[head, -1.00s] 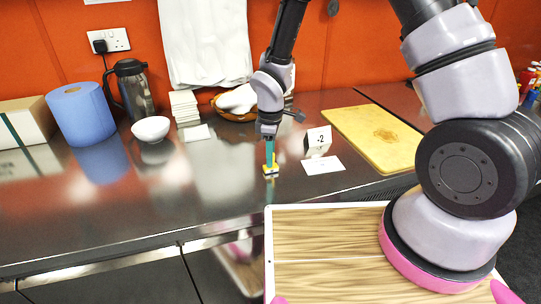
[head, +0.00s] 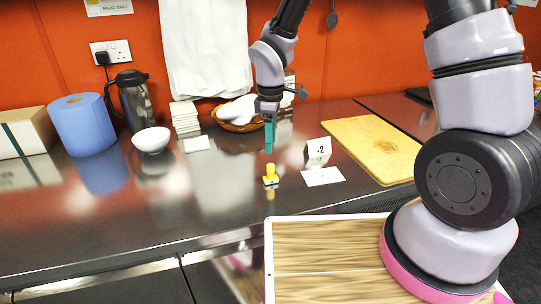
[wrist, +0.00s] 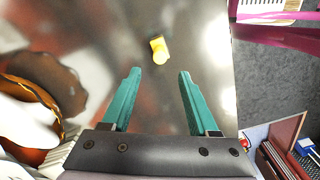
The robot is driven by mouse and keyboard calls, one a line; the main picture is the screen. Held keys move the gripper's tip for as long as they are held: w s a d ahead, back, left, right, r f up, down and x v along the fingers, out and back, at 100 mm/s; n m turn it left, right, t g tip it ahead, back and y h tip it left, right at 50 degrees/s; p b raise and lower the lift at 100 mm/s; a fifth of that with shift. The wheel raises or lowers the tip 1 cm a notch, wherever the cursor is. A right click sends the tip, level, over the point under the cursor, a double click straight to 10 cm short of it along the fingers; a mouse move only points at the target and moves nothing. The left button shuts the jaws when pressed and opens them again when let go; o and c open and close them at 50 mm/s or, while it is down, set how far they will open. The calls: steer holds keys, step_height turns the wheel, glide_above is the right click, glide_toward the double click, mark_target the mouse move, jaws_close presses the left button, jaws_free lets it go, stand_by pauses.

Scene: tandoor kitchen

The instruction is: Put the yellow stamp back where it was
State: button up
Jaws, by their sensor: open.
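The yellow stamp (head: 270,175) stands upright on the dark metal counter, left of a white card and a small folded sign marked 2. It also shows in the wrist view (wrist: 159,50), beyond and between my fingertips. My gripper (head: 269,150) hangs just above the stamp, with its teal fingers pointing down. In the wrist view my gripper (wrist: 158,72) is open and empty, and its fingers are apart from the stamp.
The folded sign (head: 318,152) and white card (head: 322,177) are close on the right, then a yellow cutting board (head: 372,147). A basket (head: 238,125) with white cloth stands behind. A white bowl (head: 151,140) and blue roll (head: 82,124) are left. The counter's front left is clear.

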steer(key=d+r+m+t, duration=0.1)
steer(key=d+r+m, duration=0.4)
steer(key=r, duration=0.4)
steer(key=d+r+m+t, duration=0.2)
steer(key=d+r+m, duration=0.1)
steer(key=d+r, duration=0.5)
steer(key=s+d+r+m+t+y, duration=0.2)
steer(key=s+d+r+m+t, duration=0.2)
steer(key=s+d+r+m, duration=0.5)
steer(key=s+r+m, duration=0.3)
steer(key=r, duration=0.1)
steer(key=shift+s+d, duration=0.15)
steer(key=shift+d, duration=0.25)
